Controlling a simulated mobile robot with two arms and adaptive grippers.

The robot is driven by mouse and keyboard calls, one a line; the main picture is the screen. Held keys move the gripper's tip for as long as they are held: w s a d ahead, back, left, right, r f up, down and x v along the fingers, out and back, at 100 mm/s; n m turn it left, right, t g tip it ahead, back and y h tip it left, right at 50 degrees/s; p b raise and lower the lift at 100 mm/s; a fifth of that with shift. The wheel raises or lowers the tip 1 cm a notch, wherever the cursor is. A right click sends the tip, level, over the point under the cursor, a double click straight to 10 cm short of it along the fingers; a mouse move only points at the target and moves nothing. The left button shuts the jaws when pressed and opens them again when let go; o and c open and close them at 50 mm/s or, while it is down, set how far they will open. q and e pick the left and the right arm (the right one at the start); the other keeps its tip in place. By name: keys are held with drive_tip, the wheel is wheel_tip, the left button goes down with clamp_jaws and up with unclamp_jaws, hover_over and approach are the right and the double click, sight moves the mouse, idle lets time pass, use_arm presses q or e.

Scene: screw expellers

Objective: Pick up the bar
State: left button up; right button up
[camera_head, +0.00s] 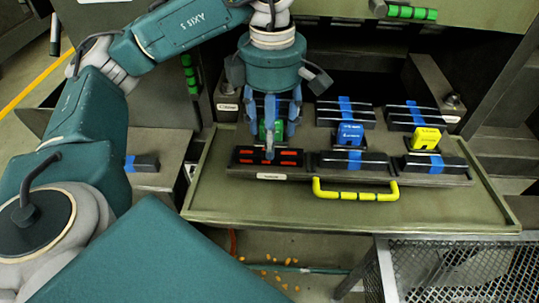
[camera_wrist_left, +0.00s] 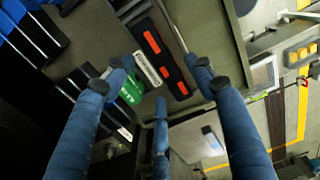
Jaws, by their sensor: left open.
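A black bar with red-orange marks (camera_head: 250,162) lies at the front left of the fixture on the green tray (camera_head: 215,200). It also shows in the left wrist view (camera_wrist_left: 160,47), running between my spread fingers. My left gripper (camera_head: 271,143) points down over this bar from above, open and with nothing between its fingers. One finger covers part of the bar in the head view. I cannot tell whether a fingertip touches it. The gripper's fingers also show wide apart in the left wrist view (camera_wrist_left: 160,88). My right gripper is not in view.
A green block (camera_head: 263,130) sits just behind the bar, partly hidden by my fingers. A blue cube (camera_head: 350,133) and a yellow cube (camera_head: 425,138) stand to the right among other black bars. A yellow-black handle (camera_head: 356,194) is at the front.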

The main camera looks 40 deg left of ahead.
sight(249, 155)
use_arm(q)
drive_tip(key=f, duration=0.3)
drive_tip(key=shift+s+a+f+p, duration=0.15)
drive_tip(key=shift+a+f+p, duration=0.15)
drive_tip(key=shift+p, duration=0.1)
drive_tip(key=shift+d+f, duration=0.1)
drive_tip(key=shift+f, duration=0.1)
drive_tip(key=shift+c, duration=1.2)
clamp_jaws()
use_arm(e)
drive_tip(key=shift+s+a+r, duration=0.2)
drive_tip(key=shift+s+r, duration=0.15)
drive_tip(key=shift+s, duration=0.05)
use_arm(q)
drive_tip(key=shift+r, duration=0.15)
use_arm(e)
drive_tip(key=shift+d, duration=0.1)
